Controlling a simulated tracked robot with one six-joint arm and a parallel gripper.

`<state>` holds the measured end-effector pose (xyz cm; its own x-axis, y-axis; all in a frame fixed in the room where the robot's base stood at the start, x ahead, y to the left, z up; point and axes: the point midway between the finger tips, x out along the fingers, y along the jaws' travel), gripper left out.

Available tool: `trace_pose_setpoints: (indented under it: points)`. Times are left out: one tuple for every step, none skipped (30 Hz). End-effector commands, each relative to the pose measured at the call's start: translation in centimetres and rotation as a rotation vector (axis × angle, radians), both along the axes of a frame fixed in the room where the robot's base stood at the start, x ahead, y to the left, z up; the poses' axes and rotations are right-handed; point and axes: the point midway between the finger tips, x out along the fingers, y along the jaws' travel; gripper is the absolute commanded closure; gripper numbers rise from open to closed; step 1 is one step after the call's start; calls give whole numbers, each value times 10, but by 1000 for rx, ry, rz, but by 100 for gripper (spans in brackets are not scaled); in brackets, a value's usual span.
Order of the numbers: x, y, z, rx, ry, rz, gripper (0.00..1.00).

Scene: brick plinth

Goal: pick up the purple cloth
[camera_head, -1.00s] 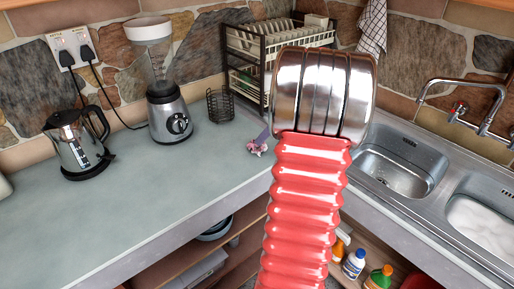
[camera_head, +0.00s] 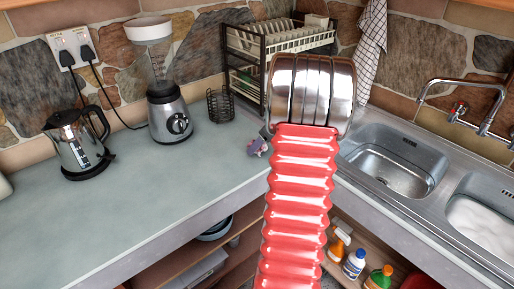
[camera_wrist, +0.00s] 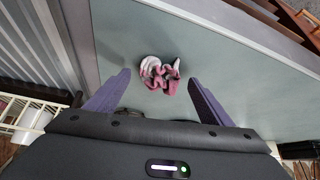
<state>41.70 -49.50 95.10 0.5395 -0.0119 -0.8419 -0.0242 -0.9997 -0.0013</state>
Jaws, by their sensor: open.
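The cloth (camera_wrist: 152,67) is a small crumpled bundle on the grey worktop. It looks pink and whitish rather than plainly purple. In the wrist view my gripper (camera_wrist: 159,77) is open, with one purple finger on each side of the cloth. The cloth lies around and just beyond the fingertips, with nothing held. How high the fingers are above the worktop is hard to tell. In the head view a purple finger of my gripper (camera_head: 254,148) covers much of the cloth (camera_head: 263,146), and my arm hides the rest of the gripper.
A wire holder (camera_head: 220,106), a dish rack (camera_head: 275,38) and a blender (camera_head: 168,112) stand behind and left of the cloth. A kettle (camera_head: 76,145) is farther left. The sink (camera_head: 395,160) is on the right. The worktop (camera_head: 150,200) in front is clear.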

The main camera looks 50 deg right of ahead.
Motion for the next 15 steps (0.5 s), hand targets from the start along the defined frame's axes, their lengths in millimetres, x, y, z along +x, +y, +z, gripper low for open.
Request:
trace_pose_setpoints:
  points:
    - [4,0,-6,1,1,1,26]
    - [5,0,-9,0,0,0,26]
    - [7,0,-11,0,0,0,26]
    - [9,0,-13,0,0,0,26]
    - [9,-1,-15,0,-1,0,26]
    - [10,-1,-15,-1,-1,-1,26]
    - [10,-1,-16,-1,-1,-1,26]
    - [10,-1,-16,-1,-1,-1,26]
    - [10,-1,-16,-1,-1,-1,26]
    - [10,-1,-16,-1,-1,-1,26]
    - [10,-1,-16,-1,-1,-1,26]
    - [10,-1,-16,-1,-1,-1,26]
    - [10,-1,-16,-1,-1,-1,26]
    - [10,-1,-15,-2,-1,-1,26]
    - [10,-1,-15,-2,-1,-1,26]
